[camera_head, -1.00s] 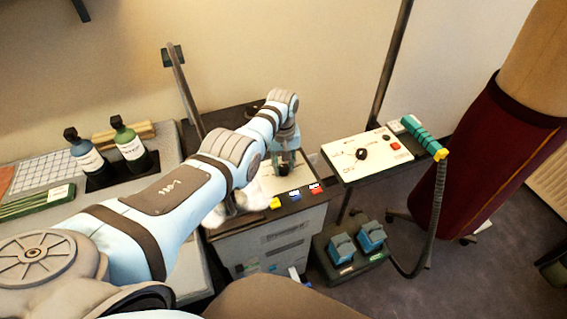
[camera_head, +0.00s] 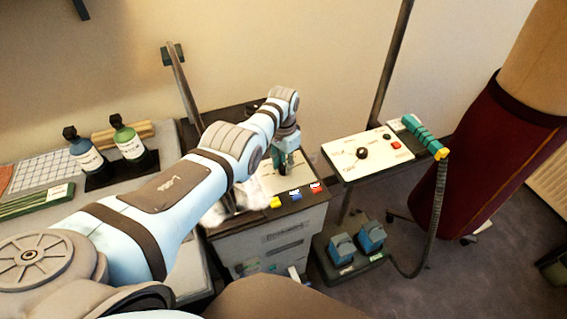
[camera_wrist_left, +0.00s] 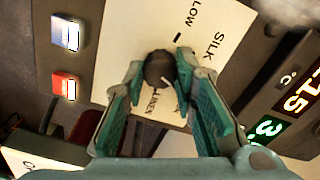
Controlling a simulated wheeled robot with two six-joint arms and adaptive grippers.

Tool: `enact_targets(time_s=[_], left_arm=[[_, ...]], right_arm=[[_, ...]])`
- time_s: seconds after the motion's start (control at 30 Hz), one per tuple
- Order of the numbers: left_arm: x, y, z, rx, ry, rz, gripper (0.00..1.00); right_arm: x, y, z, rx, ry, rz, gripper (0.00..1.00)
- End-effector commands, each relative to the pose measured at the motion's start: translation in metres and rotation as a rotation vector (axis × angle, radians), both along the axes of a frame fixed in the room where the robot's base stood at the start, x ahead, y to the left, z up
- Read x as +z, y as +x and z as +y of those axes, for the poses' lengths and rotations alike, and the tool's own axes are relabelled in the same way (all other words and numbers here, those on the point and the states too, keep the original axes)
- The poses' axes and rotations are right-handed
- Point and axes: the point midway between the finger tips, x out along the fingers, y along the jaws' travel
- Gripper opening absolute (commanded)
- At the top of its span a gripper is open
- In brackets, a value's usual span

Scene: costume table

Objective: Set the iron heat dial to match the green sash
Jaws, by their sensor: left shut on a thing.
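My left gripper (camera_head: 284,158) is over the white top panel of the grey cabinet. In the left wrist view its two teal fingers (camera_wrist_left: 160,72) are shut on a round dark dial (camera_wrist_left: 158,66), one on each side. The dial's short white line points to the lower right of that picture. The white plate (camera_wrist_left: 130,35) around it reads LOW and SILK, with another word partly hidden by the dial and fingers. I cannot make out a green sash. My right gripper is not in view.
Blue and red switches (camera_wrist_left: 66,88) and lit number displays (camera_wrist_left: 296,96) flank the plate. In the head view, a second white panel (camera_head: 345,146) with a black knob stands right, beside a teal-handled hose (camera_head: 425,138). Bottles (camera_head: 128,142) stand left. A dark red form stands far right.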

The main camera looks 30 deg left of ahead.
Motion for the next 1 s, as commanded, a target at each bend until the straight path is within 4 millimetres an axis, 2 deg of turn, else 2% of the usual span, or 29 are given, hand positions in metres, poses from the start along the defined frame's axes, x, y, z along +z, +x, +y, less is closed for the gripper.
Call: enact_targets(time_s=[0.03,0.7,1.0], left_arm=[[-0.0046,-0.0040,-0.0016,-0.042,-0.003,0.014,0.00],[-0.0043,-0.0041,-0.0029,-0.671,-0.006,0.011,0.00],[-0.0044,-0.0044,-0.0032,-0.882,-0.007,0.011,0.00]], right_arm=[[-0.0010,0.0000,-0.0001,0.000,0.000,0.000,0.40],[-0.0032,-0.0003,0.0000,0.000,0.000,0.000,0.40],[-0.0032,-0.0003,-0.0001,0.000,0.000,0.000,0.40]])
